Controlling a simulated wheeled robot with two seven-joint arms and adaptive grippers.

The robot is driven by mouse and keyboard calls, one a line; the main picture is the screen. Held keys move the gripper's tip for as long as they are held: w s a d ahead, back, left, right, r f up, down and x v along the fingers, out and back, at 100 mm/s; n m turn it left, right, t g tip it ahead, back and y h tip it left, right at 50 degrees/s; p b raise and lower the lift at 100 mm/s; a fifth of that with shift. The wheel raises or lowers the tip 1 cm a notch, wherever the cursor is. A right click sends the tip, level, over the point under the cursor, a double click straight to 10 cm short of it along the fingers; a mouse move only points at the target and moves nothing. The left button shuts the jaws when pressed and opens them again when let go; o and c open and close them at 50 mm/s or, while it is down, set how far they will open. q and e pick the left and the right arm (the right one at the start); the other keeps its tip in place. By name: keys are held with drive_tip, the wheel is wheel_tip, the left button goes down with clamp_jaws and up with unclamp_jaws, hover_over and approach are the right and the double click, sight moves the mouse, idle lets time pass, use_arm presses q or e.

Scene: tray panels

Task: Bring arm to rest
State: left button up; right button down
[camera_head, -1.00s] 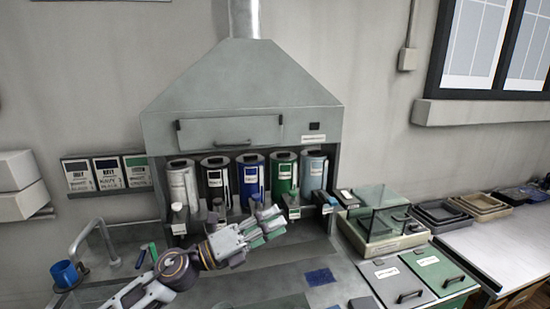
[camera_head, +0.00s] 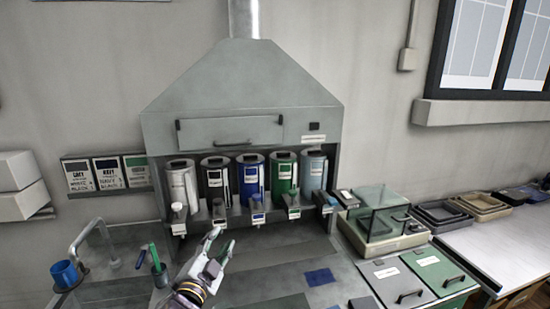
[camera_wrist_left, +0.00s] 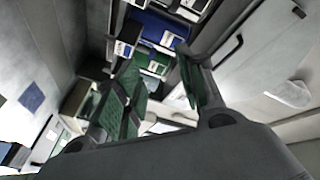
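My left gripper (camera_head: 219,245) shows in the head view at the front edge of the hood's bay, in front of the row of canisters. Its two fingers stand apart with nothing visible between them. In the left wrist view the left gripper (camera_wrist_left: 160,85) shows green-padded fingers spread apart, with blue and green canister parts in the background. My left arm's wrist (camera_head: 192,290) is low in the picture, over the bench. My right gripper is not in view.
Several canisters, including a blue one (camera_head: 251,180) and a green one (camera_head: 284,178), stand under the grey hood (camera_head: 240,95). A blue mug (camera_head: 65,273) is at the left. A glass-topped box (camera_head: 384,235) and lidded bins (camera_head: 437,270) are at the right. A blue patch (camera_head: 320,277) lies on the bench.

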use_arm(q)
drive_tip(key=s+a+f+n+g+y, duration=0.1)
drive_tip(key=s+a+f+n+g, duration=0.1)
drive_tip(key=s+f, duration=0.3)
drive_tip(key=s+a+f+n+g+y, duration=0.1)
drive_tip(key=s+a+f+n+g, duration=0.1)
drive_tip(key=s+f+g, duration=0.3)
drive_tip(key=s+a+f+n+g+y, duration=0.1)
drive_tip(key=s+a+f+n+g, duration=0.2)
drive_tip(key=s+f, duration=0.3)
drive_tip(key=shift+s+f+n+g, duration=0.15)
drive_tip(key=shift+f+n+g, duration=0.15)
drive_tip(key=shift+f, duration=1.1)
drive_tip(key=shift+s+f+n+g, duration=0.15)
drive_tip(key=shift+f+n, duration=0.25)
drive_tip(key=shift+f, duration=0.95)
drive_tip(key=s+f+n+g, duration=0.1)
drive_tip(key=s+f+g, duration=0.3)
drive_tip(key=s, duration=0.5)
wheel_tip(320, 180, down, 33)
drive_tip(key=s, duration=0.2)
drive_tip(key=s+a+f+g, duration=0.1)
drive_tip(key=s+a+f, duration=0.1)
drive_tip(key=s+f, duration=0.7)
drive_tip(key=s+a+f+g, duration=0.1)
drive_tip(key=s+a+f, duration=0.1)
drive_tip(key=s+f, duration=0.8)
drive_tip(key=s, duration=0.3)
drive_tip(key=shift+s+f, duration=0.15)
drive_tip(key=shift+f, duration=0.15)
